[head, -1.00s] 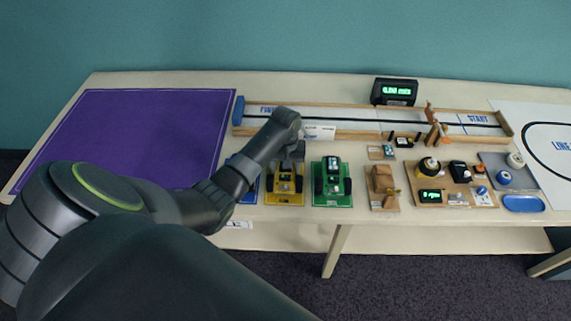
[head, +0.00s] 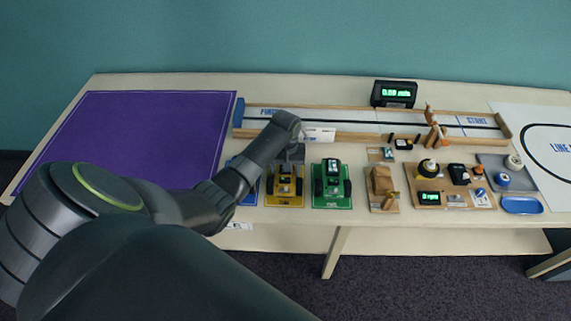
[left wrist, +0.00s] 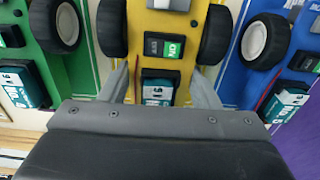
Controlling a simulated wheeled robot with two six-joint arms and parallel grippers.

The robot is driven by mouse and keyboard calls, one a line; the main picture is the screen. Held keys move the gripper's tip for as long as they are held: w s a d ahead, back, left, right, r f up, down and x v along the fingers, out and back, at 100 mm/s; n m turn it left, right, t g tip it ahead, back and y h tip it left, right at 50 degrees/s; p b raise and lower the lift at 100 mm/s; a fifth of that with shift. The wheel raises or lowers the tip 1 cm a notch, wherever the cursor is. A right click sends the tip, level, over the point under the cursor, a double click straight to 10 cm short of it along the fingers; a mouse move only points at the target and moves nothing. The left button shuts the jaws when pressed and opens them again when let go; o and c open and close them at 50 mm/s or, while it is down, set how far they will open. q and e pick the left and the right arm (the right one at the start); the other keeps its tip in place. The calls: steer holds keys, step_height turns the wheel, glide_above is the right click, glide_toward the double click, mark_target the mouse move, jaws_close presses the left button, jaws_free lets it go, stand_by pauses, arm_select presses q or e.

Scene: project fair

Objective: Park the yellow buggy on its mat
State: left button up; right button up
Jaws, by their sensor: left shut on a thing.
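The yellow buggy (head: 285,183) stands near the front of the table, with dark wheels at its sides. A flat yellow patch (head: 285,202) shows under its near end; I cannot tell whether this is its mat. My left gripper (head: 294,160) reaches its far end from above. In the left wrist view, the yellow buggy (left wrist: 165,50) lies between the fingertips of the left gripper (left wrist: 165,85), which is shut on its body. I cannot tell whether the buggy touches the surface below. My right gripper is out of view.
A green buggy (head: 332,175) stands close on the right. A blue buggy (left wrist: 270,60) is close on the other side, mostly behind my arm in the head view. A wooden-railed track (head: 350,120) runs behind. A purple sheet (head: 140,130) covers the table's left.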

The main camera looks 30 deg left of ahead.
arm_select(q)
steer(key=o, duration=1)
step_height(320, 180, up, 11)
steer(key=shift+f, duration=0.1)
steer(key=shift+r+p, duration=1.8)
steer(key=shift+r, duration=1.55)
